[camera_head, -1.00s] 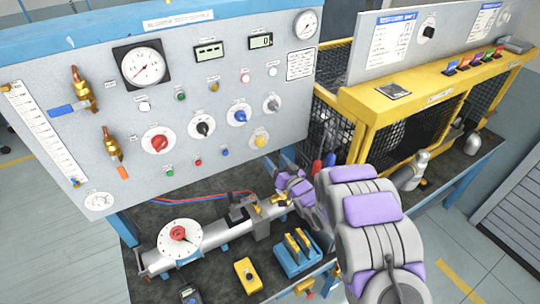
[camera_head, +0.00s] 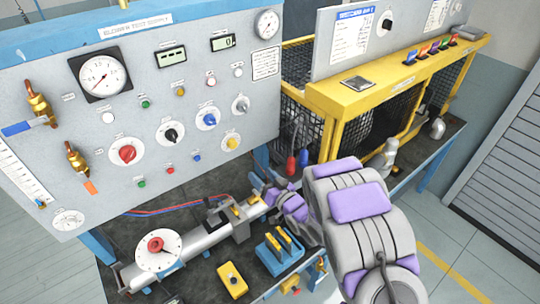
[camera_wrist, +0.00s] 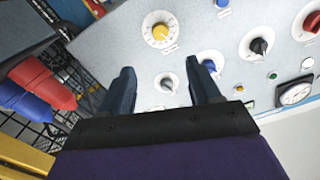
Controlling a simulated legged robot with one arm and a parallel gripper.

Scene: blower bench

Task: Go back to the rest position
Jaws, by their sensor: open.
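My gripper (camera_wrist: 163,88) shows in the wrist view with its two dark fingers spread apart and nothing between them. Beyond the fingers is the grey control panel (camera_wrist: 190,45) with a yellow knob (camera_wrist: 160,30) and a blue knob (camera_wrist: 210,65). In the head view my grey and purple arm reaches over the bench from the lower right. Its folded links hide the gripper's fingertips there. The same panel (camera_head: 190,90) stands upright at the back left, with dials, knobs and brass valves.
A yellow mesh cage (camera_head: 330,98) stands right of the panel. Red and blue connectors (camera_head: 297,163) hang by it; they are close in the wrist view (camera_wrist: 30,90). A pipe with a white dial (camera_head: 158,250), a yellow box (camera_head: 232,280) and a blue block (camera_head: 280,252) are on the bench.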

